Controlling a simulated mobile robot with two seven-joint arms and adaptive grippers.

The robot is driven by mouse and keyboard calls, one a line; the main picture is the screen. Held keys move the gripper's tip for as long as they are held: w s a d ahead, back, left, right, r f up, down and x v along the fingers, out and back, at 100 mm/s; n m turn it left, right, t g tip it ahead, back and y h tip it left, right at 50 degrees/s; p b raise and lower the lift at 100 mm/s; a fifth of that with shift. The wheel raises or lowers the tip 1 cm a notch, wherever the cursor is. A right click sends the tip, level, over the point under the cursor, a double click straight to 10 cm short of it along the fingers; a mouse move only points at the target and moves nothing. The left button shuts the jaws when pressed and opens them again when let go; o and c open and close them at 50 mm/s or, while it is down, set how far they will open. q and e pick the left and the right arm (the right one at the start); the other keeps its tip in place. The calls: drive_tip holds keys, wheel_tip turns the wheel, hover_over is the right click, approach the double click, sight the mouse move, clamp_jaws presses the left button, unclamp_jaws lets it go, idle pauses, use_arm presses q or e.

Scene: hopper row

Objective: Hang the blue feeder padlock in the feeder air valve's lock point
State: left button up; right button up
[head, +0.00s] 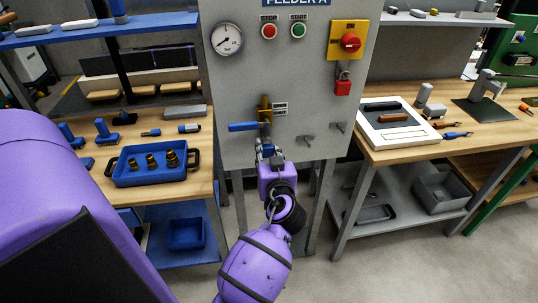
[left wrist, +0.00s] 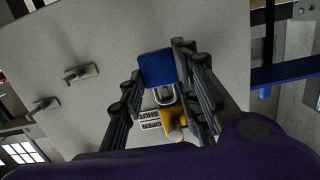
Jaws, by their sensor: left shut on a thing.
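The blue padlock (left wrist: 157,68) is between the fingers of my left gripper (left wrist: 161,64) in the left wrist view. Its grey shackle points toward the brass-yellow air valve (head: 265,108), which also shows in the left wrist view (left wrist: 174,117). The valve is on the grey panel, with a blue lever (head: 242,127) pointing left. In the head view my left gripper (head: 268,152) is just below the valve, shut on the padlock, which is mostly hidden there. I cannot tell whether the shackle passes through the lock point. My right gripper is not in view.
A red padlock (head: 343,88) hangs below the yellow-and-red switch (head: 349,42). Two pegs (head: 308,139) stick out of the panel right of the valve. Benches flank the panel, with a blue tray (head: 150,174) left and a white tray (head: 393,124) right.

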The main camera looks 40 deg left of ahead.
use_arm(q)
drive_tip(key=shift+x, duration=1.1)
drive_tip(key=shift+r, duration=0.25)
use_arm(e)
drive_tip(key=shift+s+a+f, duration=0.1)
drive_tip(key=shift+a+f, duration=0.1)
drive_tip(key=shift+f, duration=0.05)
use_arm(q)
drive_tip(key=shift+f, duration=0.1)
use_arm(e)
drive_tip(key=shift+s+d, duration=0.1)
use_arm(q)
drive_tip(key=shift+f+b, duration=0.35)
drive_tip(key=shift+b, duration=0.15)
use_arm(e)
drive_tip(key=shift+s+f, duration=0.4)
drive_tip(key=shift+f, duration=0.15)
use_arm(q)
drive_tip(key=shift+r, duration=0.1)
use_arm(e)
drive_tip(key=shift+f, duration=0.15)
use_arm(q)
drive_tip(key=o, duration=1.1)
drive_tip(key=shift+o, duration=0.8)
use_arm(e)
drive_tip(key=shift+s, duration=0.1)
